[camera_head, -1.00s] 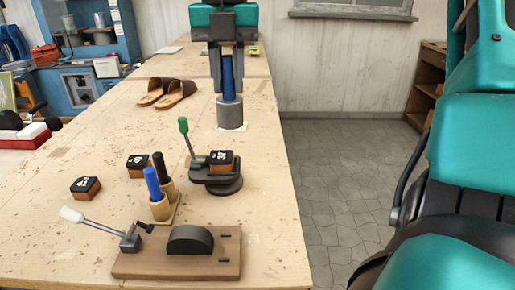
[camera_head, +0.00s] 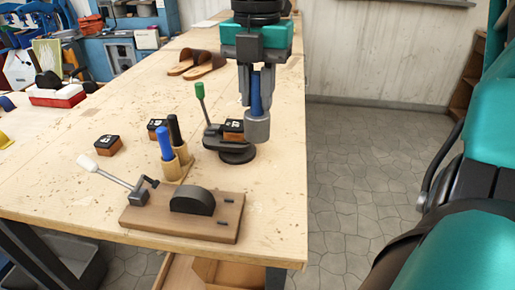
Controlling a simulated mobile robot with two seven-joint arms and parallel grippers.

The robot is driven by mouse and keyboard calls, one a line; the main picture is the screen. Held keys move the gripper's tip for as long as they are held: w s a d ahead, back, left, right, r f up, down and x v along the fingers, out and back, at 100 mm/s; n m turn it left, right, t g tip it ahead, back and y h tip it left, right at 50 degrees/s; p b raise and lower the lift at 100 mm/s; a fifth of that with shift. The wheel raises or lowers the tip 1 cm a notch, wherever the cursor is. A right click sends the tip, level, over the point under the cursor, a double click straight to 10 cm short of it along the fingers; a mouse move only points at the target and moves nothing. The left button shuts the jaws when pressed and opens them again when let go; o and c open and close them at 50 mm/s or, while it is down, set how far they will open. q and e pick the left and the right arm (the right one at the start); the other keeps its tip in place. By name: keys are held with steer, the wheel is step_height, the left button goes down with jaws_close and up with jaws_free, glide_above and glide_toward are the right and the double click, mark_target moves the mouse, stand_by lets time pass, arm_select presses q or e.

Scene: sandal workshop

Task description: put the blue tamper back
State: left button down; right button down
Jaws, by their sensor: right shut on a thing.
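The blue tamper (camera_head: 257,127) has a blue handle and a thick grey cylindrical head and is upright. My right gripper (camera_head: 257,92) comes down from the top and is shut on its blue handle. The tamper's head is close to the right side of the black round press (camera_head: 238,156) with the green-tipped lever and overlaps it in the picture. I cannot tell whether the head touches it or the table. My left gripper is not in view.
A wooden holder (camera_head: 174,169) carries blue-handled and black-handled tools. A wooden board (camera_head: 215,226) with a black half-disc and white-handled lever lies in front. Stamped blocks (camera_head: 108,145) lie at left, brown sandals (camera_head: 197,66) farther back. The table's right edge is near the tamper.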

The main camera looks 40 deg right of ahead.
step_height(320, 180, down, 11)
steer(key=shift+f, duration=0.1)
stand_by(0.3)
steer(key=shift+f+b, duration=0.15)
steer(key=shift+b, duration=0.3)
steer(key=c, duration=1)
jaws_free()
steer(key=shift+o, duration=0.2)
steer(key=shift+r+p, duration=0.35)
steer(key=shift+p, duration=0.1)
step_height(320, 180, up, 12)
steer(key=shift+f, duration=0.15)
steer(key=shift+s, duration=0.1)
